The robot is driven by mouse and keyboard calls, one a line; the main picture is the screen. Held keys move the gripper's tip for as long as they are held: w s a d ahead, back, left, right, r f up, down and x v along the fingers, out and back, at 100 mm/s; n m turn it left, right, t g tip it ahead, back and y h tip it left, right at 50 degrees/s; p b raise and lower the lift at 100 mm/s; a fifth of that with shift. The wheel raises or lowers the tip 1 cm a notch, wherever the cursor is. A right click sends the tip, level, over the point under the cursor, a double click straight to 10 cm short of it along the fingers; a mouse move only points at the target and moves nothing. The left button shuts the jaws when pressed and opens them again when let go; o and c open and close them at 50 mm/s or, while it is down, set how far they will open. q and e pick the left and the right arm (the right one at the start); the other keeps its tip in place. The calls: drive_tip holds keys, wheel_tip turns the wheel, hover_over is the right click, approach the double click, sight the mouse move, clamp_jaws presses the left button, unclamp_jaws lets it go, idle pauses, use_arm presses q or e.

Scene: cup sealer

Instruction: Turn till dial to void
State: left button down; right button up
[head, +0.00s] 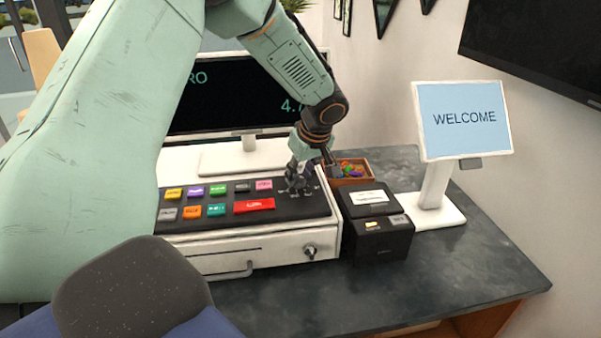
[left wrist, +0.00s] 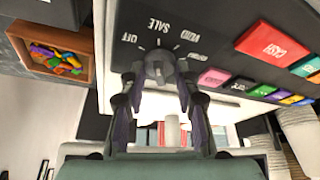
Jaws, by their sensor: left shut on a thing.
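The till (head: 290,238) has a white body and a dark top panel with coloured keys. Its dial (left wrist: 157,66) is a grey knob on the panel, seen close in the left wrist view, with the labels OFF, SALE, VOID and one more partly hidden around it. My left gripper (head: 298,182) reaches down to the panel's right end and is shut on the dial, a finger on each side. It also shows in the left wrist view (left wrist: 156,76). I cannot tell which label the dial points to. In the head view the gripper mostly hides it. My right gripper is not in view.
A wooden box of colourful items (head: 350,170) stands behind the till's right end. A black printer (head: 378,232) is close to the right of the till, with a WELCOME screen (head: 464,119) beyond. A large monitor (head: 225,100) stands behind. The front right counter (head: 465,270) is clear.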

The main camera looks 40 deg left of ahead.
use_arm(q)
drive_tip(key=shift+w+r, duration=0.15)
drive_tip(key=c, duration=1)
unclamp_jaws()
drive_tip(key=shift+a, duration=0.1)
drive_tip(key=v, duration=1.1)
drive_tip(key=shift+d+r, duration=0.25)
drive_tip(key=shift+r, duration=0.1)
drive_tip(key=shift+o, duration=0.3)
drive_tip(key=shift+s, duration=0.25)
